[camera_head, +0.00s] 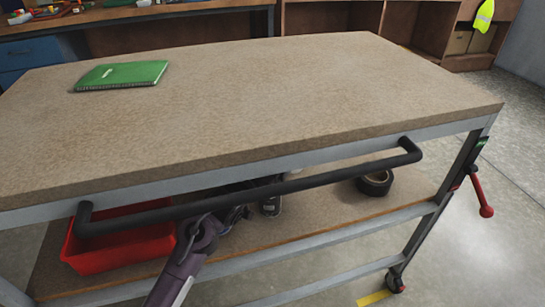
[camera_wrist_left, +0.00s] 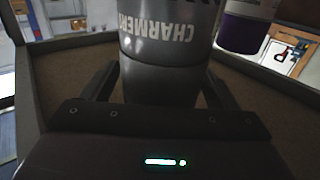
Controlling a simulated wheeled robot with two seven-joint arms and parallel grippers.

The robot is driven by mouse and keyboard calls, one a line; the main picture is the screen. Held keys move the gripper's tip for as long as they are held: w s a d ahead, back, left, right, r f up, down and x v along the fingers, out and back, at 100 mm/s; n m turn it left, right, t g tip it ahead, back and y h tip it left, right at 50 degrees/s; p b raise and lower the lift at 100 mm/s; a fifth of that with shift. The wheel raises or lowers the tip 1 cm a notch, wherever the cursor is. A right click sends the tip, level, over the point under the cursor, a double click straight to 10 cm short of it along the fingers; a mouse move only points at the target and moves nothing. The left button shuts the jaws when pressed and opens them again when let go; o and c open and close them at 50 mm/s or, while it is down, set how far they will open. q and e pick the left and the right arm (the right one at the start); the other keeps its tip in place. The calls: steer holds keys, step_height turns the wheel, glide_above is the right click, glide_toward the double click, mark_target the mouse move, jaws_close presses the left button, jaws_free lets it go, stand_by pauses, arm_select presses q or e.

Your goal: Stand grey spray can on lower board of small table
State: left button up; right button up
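The small table (camera_head: 280,85) fills the head view, with its lower board (camera_head: 340,215) below the top. My left arm reaches in under the table top from the bottom; its gripper is mostly hidden behind the black handle and the table edge. In the left wrist view the grey spray can (camera_wrist_left: 165,65) is between the fingers of my left gripper (camera_wrist_left: 160,85), which press close on both its sides. Its lettering reads upside down. Whether the can touches a board cannot be told. My right gripper is not in view.
A red bin (camera_head: 118,252) and a black tape roll (camera_head: 375,183) are on the lower board. A black handle bar (camera_head: 300,184) runs along the table's front. A green notebook (camera_head: 120,75) lies on top. A purple and white container (camera_wrist_left: 245,28) shows beside the can.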

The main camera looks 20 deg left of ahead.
arm_select(q)
steer(key=shift+s+r, duration=0.1)
steer(key=shift+r, duration=0.05)
steer(key=v, duration=1.1)
steer(key=shift+s+p, duration=0.4)
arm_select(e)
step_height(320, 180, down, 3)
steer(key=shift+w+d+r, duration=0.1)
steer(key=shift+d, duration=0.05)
arm_select(q)
steer(key=shift+a, duration=0.15)
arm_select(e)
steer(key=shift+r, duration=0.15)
